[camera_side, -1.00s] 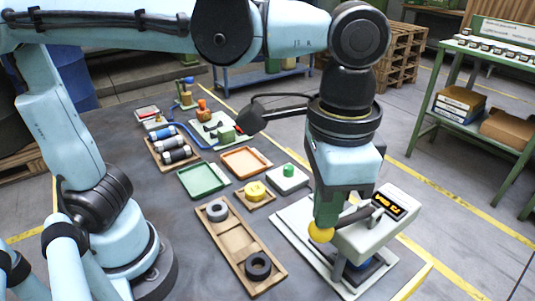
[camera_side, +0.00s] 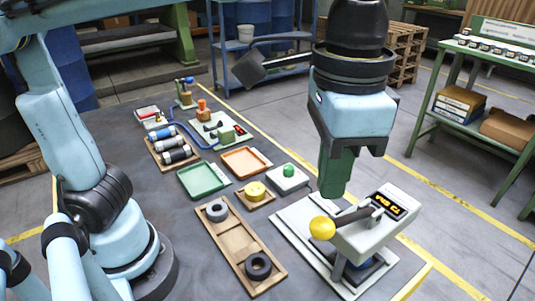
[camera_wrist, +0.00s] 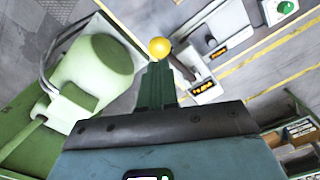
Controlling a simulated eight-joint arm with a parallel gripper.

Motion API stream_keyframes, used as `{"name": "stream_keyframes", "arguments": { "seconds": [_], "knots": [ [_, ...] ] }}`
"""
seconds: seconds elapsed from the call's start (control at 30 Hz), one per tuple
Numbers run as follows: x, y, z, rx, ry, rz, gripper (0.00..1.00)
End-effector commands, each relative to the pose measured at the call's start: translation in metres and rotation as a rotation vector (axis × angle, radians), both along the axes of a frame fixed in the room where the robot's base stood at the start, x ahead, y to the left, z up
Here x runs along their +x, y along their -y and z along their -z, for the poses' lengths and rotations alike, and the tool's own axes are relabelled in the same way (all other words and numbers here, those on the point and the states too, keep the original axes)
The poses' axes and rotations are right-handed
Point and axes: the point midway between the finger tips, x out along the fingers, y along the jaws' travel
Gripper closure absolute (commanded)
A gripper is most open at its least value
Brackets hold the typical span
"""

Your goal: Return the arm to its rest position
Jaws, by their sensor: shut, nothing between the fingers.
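My gripper (camera_side: 336,190) hangs above the table at the right, with its green fingers shut and empty. It is raised above and apart from the yellow ball knob (camera_side: 322,228) on the lever of the white press-like device with an orange display (camera_side: 389,206). In the wrist view my green fingers (camera_wrist: 158,75) point toward the yellow knob (camera_wrist: 159,47), and the device's display (camera_wrist: 203,87) shows beside them. The camera arm on my wrist reaches out to the left in the side view.
A wooden tray (camera_side: 233,247) holds a grey ring and a black ring. The air around my gripper is clear.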

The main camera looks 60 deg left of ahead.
Motion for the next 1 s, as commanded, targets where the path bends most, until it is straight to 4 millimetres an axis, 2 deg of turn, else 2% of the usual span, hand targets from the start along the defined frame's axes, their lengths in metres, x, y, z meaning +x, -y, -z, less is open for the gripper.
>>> {"name": "stream_keyframes", "arguments": {
  "seconds": [0.17, 0.27, 0.37, 0.5, 0.7, 0.83, 1.0],
  "knots": [
    [0.003, -0.004, 0.003, -0.007, 0.009, -0.012, 1.00],
    [0.013, -0.022, 0.012, -0.037, 0.044, -0.058, 1.00],
    [0.030, -0.054, 0.030, -0.086, 0.121, -0.140, 1.00],
    [0.049, -0.113, 0.064, -0.148, 0.275, -0.276, 1.00],
    [0.054, -0.184, 0.104, -0.172, 0.485, -0.433, 1.00],
    [0.052, -0.210, 0.119, -0.166, 0.570, -0.487, 1.00],
    [0.050, -0.221, 0.126, -0.162, 0.609, -0.508, 1.00]
  ]
}}
